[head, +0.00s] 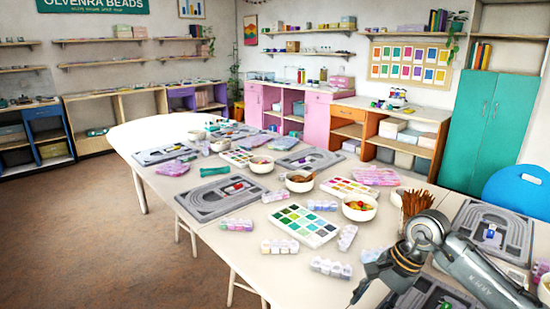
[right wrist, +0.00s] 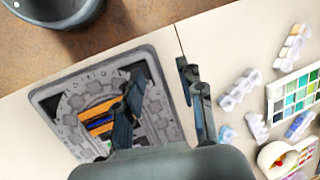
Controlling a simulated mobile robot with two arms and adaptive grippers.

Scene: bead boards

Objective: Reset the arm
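My right arm comes in from the right in the head view, and its gripper (head: 366,284) hangs over the near right part of the table (head: 300,288). In the right wrist view the right gripper (right wrist: 160,76) has its two fingers well apart with nothing between them. A grey bead board (right wrist: 70,95) lies below, mostly under the left-hand finger. Orange and blue pieces (right wrist: 98,126) show in the board, partly hidden by that finger. My left gripper is not in view.
Several grey bead boards, including one at left (head: 215,203), clear bead boxes (head: 330,267), colour palettes (head: 302,224) and bowls (head: 359,208) crowd the table. A cup of brown sticks (head: 415,203) stands close to my right arm. Floor (head: 90,230) at left is clear.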

